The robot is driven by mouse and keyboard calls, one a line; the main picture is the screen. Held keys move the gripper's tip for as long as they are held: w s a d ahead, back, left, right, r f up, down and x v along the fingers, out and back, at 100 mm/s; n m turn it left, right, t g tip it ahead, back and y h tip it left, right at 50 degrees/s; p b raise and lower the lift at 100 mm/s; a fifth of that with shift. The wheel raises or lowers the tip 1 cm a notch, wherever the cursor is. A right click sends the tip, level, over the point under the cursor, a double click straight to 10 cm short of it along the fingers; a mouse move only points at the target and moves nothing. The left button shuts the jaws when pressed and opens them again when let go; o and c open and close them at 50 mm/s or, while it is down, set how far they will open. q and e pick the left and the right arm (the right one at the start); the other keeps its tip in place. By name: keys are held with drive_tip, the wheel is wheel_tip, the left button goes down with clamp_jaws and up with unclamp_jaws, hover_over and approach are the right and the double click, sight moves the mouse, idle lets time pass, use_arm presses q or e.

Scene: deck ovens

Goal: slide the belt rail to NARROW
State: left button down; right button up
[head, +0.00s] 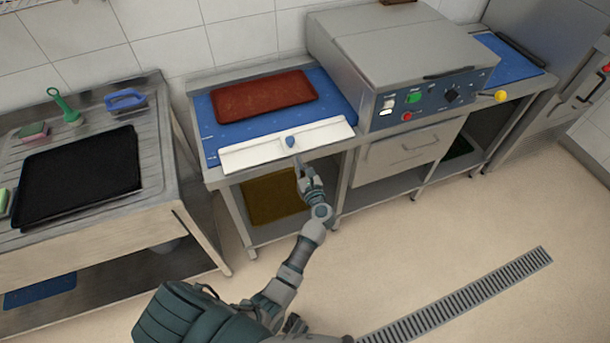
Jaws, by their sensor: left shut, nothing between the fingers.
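The belt rail is a long white bar (245,153) lying along the front edge of the blue belt (225,130). My left gripper (298,164) is shut and empty, at the front edge of the bar just below the knob in the picture. I cannot tell whether its fingertips touch the bar. No NARROW mark is readable at this size. My right gripper is not in view.
A reddish-brown tray (263,97) lies on the belt behind the bar. A sink counter with a black tray (80,175) is on the left. Open floor lies in front.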

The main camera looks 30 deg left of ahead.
sight(290, 145)
use_arm(q)
drive_tip(key=shift+x, duration=1)
drive_tip(key=shift+w+a, duration=0.15)
drive_tip(key=shift+a, duration=0.1)
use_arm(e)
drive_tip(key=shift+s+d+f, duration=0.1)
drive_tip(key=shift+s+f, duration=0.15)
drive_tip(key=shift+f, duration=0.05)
use_arm(q)
drive_tip(key=b+x, duration=0.2)
drive_tip(key=x, duration=0.4)
drive_tip(key=shift+w+a+f+b, duration=0.15)
drive_tip(key=shift+w+b, duration=0.15)
drive_tip(key=shift+w+a, duration=0.1)
drive_tip(key=shift+a, duration=0.15)
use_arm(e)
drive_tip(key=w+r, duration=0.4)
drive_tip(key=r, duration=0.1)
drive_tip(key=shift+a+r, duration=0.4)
use_arm(q)
drive_tip(key=shift+d, duration=0.1)
